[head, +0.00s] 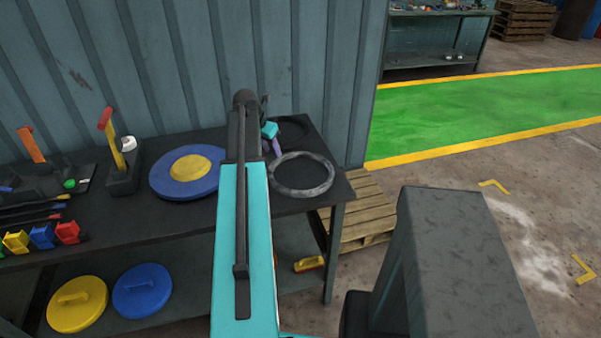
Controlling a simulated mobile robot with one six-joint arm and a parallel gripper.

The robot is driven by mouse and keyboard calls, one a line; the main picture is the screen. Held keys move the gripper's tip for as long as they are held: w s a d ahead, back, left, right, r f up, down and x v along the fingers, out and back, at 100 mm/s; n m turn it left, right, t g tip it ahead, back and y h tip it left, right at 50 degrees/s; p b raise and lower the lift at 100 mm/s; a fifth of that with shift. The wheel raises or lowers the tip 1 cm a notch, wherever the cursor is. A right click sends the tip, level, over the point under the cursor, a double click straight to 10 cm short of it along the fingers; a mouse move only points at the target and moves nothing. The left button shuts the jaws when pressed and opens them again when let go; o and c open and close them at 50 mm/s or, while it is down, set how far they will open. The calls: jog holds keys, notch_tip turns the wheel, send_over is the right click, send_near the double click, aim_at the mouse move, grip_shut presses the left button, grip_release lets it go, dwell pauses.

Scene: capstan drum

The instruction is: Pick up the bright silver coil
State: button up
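The bright silver coil (303,193) is a grey ring lying flat near the right end of the dark workbench top. My teal arm reaches up the middle of the head view towards the bench. The small teal and purple parts at its far end look like my gripper (272,140), just beyond the upper left edge of the coil. The arm hides part of the gripper, and its fingers are too small to tell open from shut. I see nothing clearly held. Whether the gripper touches the coil cannot be told.
A darker ring (304,126) lies behind the coil. A blue disc with a yellow centre (163,191) lies to the left, beyond it a yellow lever with a red grip (112,135). A corrugated wall (200,60) stands behind the bench. A wooden pallet (358,210) lies right.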

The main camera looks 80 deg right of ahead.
aim_at(277, 160)
jog(key=shift+p+x, duration=0.8)
jog(key=shift+x, duration=0.7)
jog(key=shift+s+d+f, duration=0.1)
jog(key=shift+s+f, duration=0.05)
jog(key=shift+f, duration=0.4)
jog(key=shift+s+d+f, duration=0.1)
jog(key=shift+s+f, duration=0.1)
jog(key=shift+f, duration=0.3)
grip_shut()
jog(key=shift+r, duration=0.1)
